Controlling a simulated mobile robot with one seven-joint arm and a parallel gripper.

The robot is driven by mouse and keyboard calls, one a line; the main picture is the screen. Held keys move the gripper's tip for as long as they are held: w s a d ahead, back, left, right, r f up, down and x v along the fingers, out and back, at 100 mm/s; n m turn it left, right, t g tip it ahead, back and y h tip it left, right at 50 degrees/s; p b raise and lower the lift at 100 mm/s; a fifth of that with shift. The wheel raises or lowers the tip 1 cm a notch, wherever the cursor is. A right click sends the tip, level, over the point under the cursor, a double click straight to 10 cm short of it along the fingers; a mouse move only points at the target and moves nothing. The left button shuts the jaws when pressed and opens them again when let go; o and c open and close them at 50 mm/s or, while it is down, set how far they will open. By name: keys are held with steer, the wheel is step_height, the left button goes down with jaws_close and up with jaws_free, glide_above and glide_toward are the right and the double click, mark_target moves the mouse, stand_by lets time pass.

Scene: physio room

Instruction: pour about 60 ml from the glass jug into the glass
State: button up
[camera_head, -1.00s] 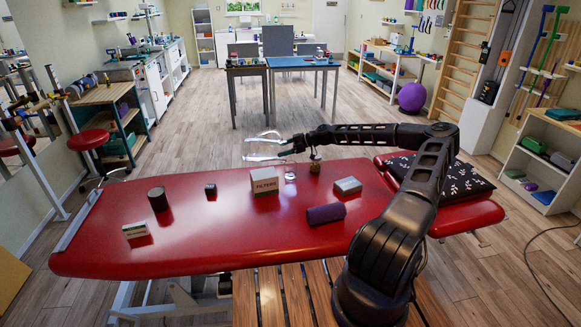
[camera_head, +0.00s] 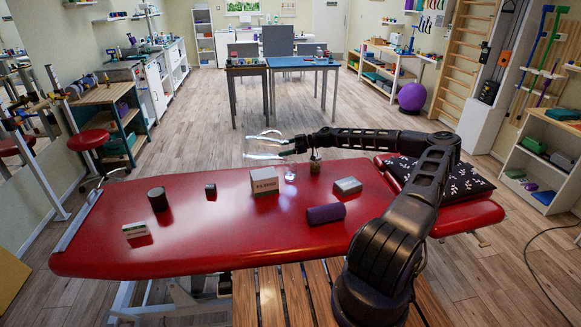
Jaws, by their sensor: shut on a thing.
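The clear glass jug (camera_head: 263,156) is held above the far edge of the red treatment table, lying well over on its side. My gripper (camera_head: 290,151) is shut on it, at the jug's right end in the picture. The glass (camera_head: 291,174) is small and clear and stands on the table near the far edge, below my gripper. The jug is above and to the left of it. I cannot make out the liquid level in either, nor any stream between them.
A patterned cushion (camera_head: 450,175) lies right.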

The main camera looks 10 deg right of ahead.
mark_target(278, 146)
steer(key=shift+r, duration=0.1)
stand_by(0.3)
steer(key=shift+w+a+f+g+h, duration=0.1)
steer(key=shift+a+g+h, duration=0.05)
steer(key=shift+a+h, duration=0.5)
steer(key=shift+w+a+f+g+h, duration=0.15)
steer(key=shift+a+h, duration=0.25)
steer(key=shift+h, duration=0.35)
steer(key=shift+r, duration=0.1)
steer(key=shift+a+r, duration=0.1)
steer(key=shift+a, duration=0.05)
steer(key=shift+w+a+r+h, duration=0.1)
steer(key=shift+a+r+h, duration=0.1)
steer(key=shift+a+h, duration=0.35)
steer(key=shift+a+r, duration=0.1)
stand_by(0.6)
